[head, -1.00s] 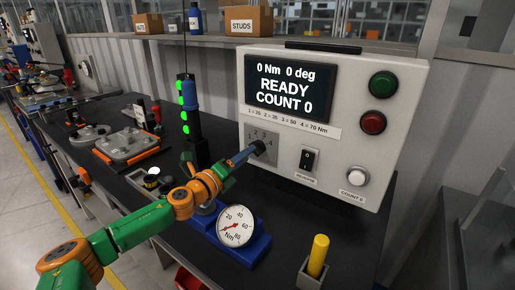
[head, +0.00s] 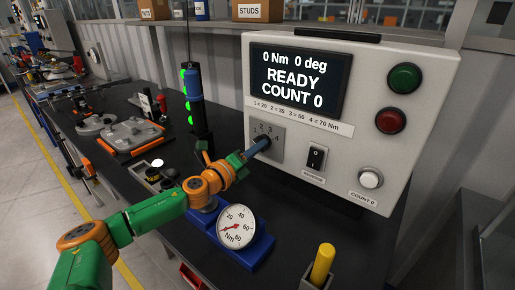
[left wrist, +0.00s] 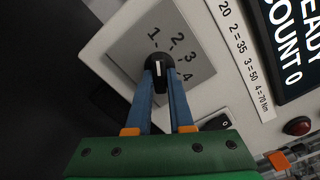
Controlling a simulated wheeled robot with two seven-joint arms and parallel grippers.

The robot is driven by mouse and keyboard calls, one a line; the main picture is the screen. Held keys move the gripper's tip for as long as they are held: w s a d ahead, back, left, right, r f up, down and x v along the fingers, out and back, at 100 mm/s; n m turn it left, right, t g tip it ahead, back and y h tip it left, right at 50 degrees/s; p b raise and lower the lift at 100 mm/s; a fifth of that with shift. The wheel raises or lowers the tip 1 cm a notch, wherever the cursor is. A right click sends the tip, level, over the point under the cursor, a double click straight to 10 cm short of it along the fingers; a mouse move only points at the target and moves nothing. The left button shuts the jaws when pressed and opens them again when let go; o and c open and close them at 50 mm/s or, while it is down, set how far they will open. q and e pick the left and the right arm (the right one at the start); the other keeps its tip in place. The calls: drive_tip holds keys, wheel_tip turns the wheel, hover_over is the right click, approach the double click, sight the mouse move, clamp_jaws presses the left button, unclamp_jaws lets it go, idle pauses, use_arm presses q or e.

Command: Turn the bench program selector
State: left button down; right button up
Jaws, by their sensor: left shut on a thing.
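The program selector is a black knob (left wrist: 158,60) on a grey plate (head: 270,155) numbered 1 to 4, on the front of the light grey control box (head: 424,80). My left gripper (head: 263,143) reaches it from the left, its blue fingers at the knob. In the left wrist view my left gripper (left wrist: 161,76) is shut on the knob, one finger on each side. A white pointer line shows on the knob between the fingertips; I cannot tell which number it marks. The screen (head: 297,80) reads 0 Nm, 0 deg, READY, COUNT 0. My right gripper is not in view.
Beside the selector are a rocker switch (head: 315,158), a white button (head: 370,178), a red button (head: 390,121) and a green button (head: 404,78). A dial gauge (head: 236,226) on a blue base stands below my left forearm. A yellow-handled piece (head: 322,260) stands front right.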

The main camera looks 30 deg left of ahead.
use_arm(q)
drive_tip(key=m+p, duration=0.1)
drive_tip(key=m, duration=0.6)
drive_tip(key=m+p, duration=0.2)
drive_tip(key=m, duration=0.6)
drive_tip(key=a+m+p, duration=0.1)
drive_tip(key=m+p, duration=0.1)
drive_tip(key=m, duration=0.6)
drive_tip(key=shift+r, duration=0.1)
idle(0.4)
drive_tip(key=c, duration=0.8)
unclamp_jaws()
drive_tip(key=shift+d, duration=0.1)
drive_tip(key=s, duration=0.7)
drive_tip(key=shift+a, duration=0.3)
